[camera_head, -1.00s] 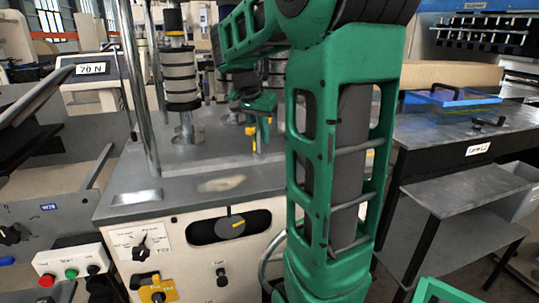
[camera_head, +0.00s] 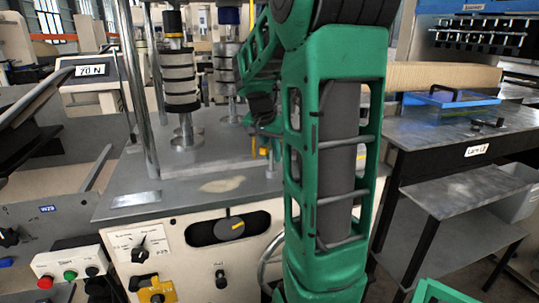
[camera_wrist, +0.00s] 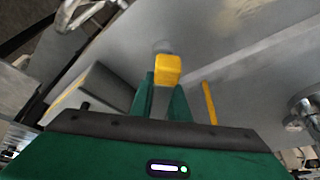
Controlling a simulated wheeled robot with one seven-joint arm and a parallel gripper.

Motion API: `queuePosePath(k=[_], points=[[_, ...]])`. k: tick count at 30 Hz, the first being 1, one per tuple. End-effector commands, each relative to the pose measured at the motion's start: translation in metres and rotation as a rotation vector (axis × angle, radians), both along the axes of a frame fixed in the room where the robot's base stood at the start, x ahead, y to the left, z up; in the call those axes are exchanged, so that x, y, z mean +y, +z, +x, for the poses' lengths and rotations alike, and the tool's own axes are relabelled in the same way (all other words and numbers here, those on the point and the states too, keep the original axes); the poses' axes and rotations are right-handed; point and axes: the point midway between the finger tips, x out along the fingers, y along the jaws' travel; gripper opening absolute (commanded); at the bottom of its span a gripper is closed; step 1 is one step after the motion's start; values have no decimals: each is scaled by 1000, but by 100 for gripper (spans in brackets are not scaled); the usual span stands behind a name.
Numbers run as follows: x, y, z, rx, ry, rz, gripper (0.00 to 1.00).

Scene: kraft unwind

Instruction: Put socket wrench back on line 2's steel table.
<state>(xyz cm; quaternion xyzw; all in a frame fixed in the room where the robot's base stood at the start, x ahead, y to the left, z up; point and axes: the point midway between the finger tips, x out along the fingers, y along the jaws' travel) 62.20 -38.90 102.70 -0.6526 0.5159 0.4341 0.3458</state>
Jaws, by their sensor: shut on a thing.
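My gripper (camera_wrist: 164,98) is shut on a yellow-ended thing, which I take to be the socket wrench (camera_wrist: 167,68). Only its blocky yellow end shows clearly, at the fingertips in the wrist view; the rest is hidden. In the head view my gripper (camera_head: 264,140) is above the grey top of the machine, partly hidden behind my arm, and a bit of yellow (camera_head: 263,151) shows below it. Line 2's steel table (camera_head: 420,128), with a Line L2 label, stands at the right, apart from my gripper.
A blue tray (camera_head: 452,99) and a small dark tool-like object (camera_head: 488,123) lie on the steel table; its front is bare. A lower shelf (camera_head: 470,190) juts out below. The machine (camera_head: 190,185) has rollers and posts. A yellow rod (camera_wrist: 209,102) stands near my gripper.

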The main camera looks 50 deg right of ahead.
Motion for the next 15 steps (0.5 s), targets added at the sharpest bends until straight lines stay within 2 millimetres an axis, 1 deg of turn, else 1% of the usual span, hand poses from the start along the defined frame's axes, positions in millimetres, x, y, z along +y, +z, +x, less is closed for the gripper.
queuePosePath(k=[2,3,5,6,15], points=[[0,-1,0,0,0,0,0],[0,-2,0,0,0,0,18],[0,-2,0,0,0,0,32],[0,-2,0,0,0,0,34],[1,0,0,0,1,0,34]])
